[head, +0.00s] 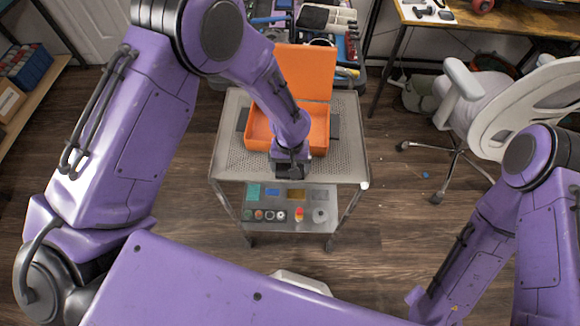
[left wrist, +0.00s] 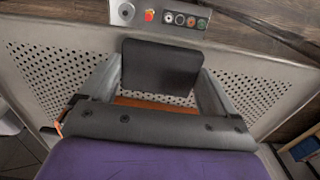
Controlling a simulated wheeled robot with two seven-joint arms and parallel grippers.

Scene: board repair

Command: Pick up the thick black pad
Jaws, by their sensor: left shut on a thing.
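A black pad (left wrist: 160,68), flat with rounded corners, is between the two grey fingers of my left gripper (left wrist: 162,82) in the left wrist view. The fingers are shut on its sides. In the head view my left gripper (head: 290,168) is over the front part of the cart top, in front of the orange case (head: 258,126). The arm hides part of the case, and the pad cannot be clearly told from the dark gripper there. My right gripper is out of view; only its arm shows at the right.
The orange case stands on the perforated cart top (head: 232,158) with its lid (head: 305,72) raised. Dark pieces (head: 242,119) lie beside it. A panel with buttons (head: 270,215) is below the front edge. An office chair (head: 480,110) stands at the right.

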